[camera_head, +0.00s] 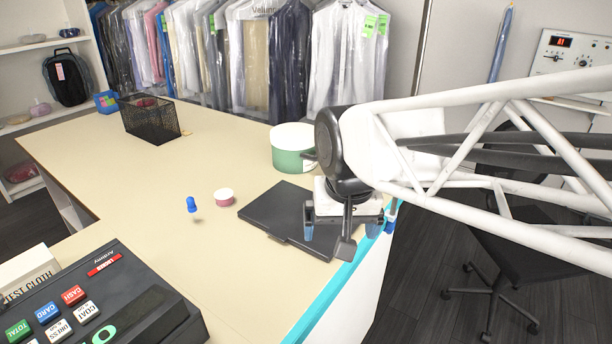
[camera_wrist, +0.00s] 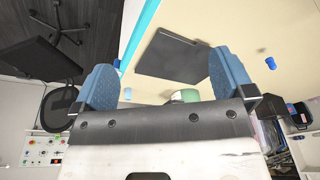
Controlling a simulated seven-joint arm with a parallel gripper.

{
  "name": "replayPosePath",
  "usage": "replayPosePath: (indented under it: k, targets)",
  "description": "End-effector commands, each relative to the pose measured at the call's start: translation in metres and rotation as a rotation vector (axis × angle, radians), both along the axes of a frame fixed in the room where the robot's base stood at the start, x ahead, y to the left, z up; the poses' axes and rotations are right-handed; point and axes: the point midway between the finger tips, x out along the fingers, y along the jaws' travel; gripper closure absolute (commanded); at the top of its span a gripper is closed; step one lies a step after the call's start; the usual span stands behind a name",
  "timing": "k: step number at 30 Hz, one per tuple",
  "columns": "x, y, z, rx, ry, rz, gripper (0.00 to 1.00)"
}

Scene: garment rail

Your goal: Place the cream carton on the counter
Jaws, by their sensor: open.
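The beige counter (camera_head: 130,200) runs across the middle. My gripper (camera_head: 342,232) is over the counter's right edge, above a flat black case, far to the right of the carton. In the wrist view my gripper (camera_wrist: 165,78) shows two blue fingers spread apart with nothing between them. I do not make out the carton in that view.
A black till (camera_head: 110,300) fills the lower left. Bare counter lies left of the peg.

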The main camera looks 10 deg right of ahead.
Motion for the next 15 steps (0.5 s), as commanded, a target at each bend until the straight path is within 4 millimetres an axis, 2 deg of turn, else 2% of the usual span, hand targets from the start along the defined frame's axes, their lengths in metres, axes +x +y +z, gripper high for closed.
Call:
replayPosePath:
  k: [1, 6, 10, 15]
  targets:
    - [-0.015, -0.010, -0.005, -0.007, -0.007, 0.010, 0.00]
    - [-0.051, -0.033, -0.023, -0.029, -0.020, 0.056, 0.00]
    - [-0.068, -0.041, -0.032, -0.041, -0.028, 0.080, 0.00]
    - [-0.076, -0.045, -0.037, -0.047, -0.029, 0.093, 0.00]
